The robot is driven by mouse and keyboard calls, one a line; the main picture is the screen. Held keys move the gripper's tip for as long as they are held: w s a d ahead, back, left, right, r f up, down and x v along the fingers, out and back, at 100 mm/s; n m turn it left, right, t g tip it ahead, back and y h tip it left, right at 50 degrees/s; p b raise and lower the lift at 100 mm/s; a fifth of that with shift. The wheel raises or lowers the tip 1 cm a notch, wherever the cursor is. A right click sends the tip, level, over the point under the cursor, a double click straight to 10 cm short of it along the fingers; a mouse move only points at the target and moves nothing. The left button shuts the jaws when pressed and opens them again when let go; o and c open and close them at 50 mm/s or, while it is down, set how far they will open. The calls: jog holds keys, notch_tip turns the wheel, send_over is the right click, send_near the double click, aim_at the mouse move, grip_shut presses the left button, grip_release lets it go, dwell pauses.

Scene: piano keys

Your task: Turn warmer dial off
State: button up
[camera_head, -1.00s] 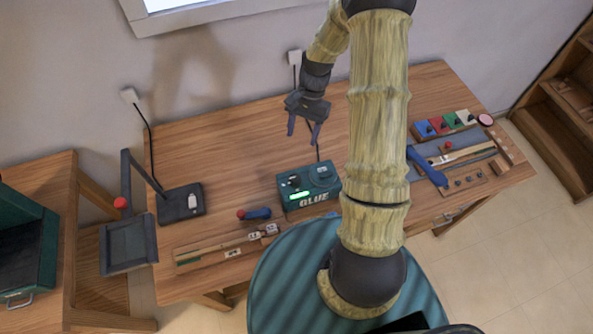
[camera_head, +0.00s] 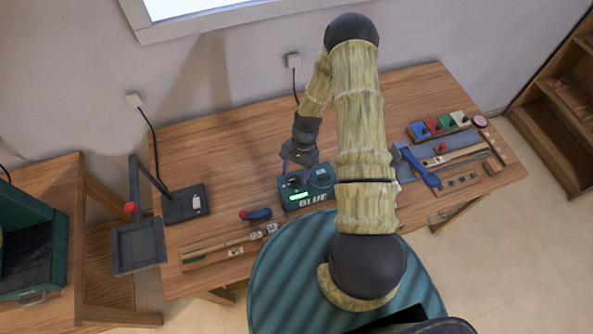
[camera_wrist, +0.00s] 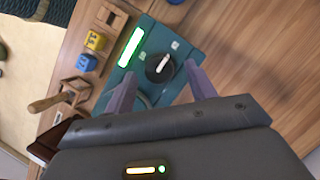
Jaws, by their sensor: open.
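The teal glue warmer (camera_head: 310,203), marked "GLUE", stands at the front middle of the table with a lit green display. In the wrist view, its dark round dial (camera_wrist: 160,67) with a white pointer sits beside the green display (camera_wrist: 130,47). My gripper (camera_head: 296,170) is over the left part of the warmer and partly hides its top. In the wrist view, my gripper (camera_wrist: 161,76) is open, with one finger on each side of the dial. I cannot tell whether the fingers touch it.
A black stand (camera_head: 184,203) is further left, by a dark tray (camera_head: 138,246). Coloured blocks (camera_head: 437,125) and a blue tool (camera_head: 422,168) lie at right. The table behind the warmer is clear.

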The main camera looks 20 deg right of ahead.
jog(key=shift+s+f, duration=0.15)
jog(key=shift+f, duration=0.25)
jog(key=shift+a, duration=0.15)
jog(key=c, duration=0.8)
jog(key=shift+c, duration=0.8)
